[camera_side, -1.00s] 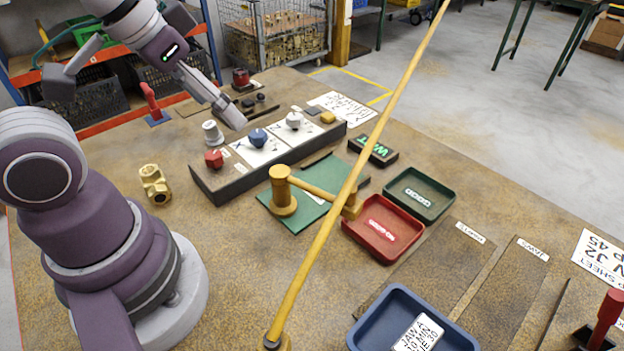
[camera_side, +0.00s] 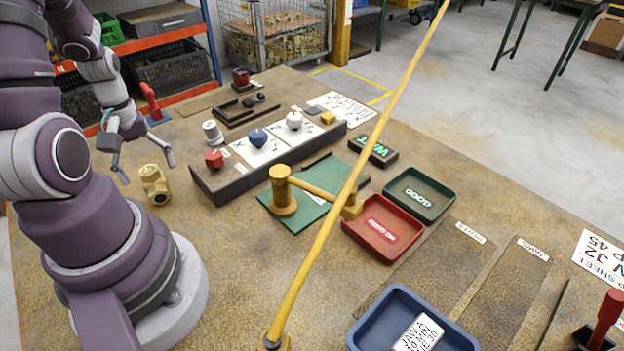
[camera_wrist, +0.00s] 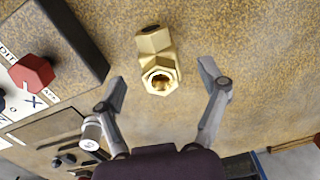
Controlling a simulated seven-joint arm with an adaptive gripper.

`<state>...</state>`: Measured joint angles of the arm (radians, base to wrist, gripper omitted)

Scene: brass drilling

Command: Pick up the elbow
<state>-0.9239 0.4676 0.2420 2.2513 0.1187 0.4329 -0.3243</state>
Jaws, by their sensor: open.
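The brass elbow (camera_side: 155,185) lies on the bench at the left of the side view, left of the long dark block with knobs. In the wrist view the elbow (camera_wrist: 158,62) shows ahead of my fingertips, its hexagonal open end facing the camera. My gripper (camera_side: 146,170) is open, pointing down, with its fingers spread beside and above the elbow. In the wrist view my gripper (camera_wrist: 162,85) has its two fingers wide apart, with the elbow beyond and between them. The gripper looks empty and I cannot see it touching the elbow.
A dark block (camera_side: 235,172) with red, blue and white knobs stands right of the elbow. A white-grey fitting (camera_side: 212,133) stands behind it. A yellow pole (camera_side: 345,190) crosses the view. Red (camera_side: 352,229), green (camera_side: 389,197) and blue (camera_side: 362,328) trays sit farther right. Bench around the elbow is clear.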

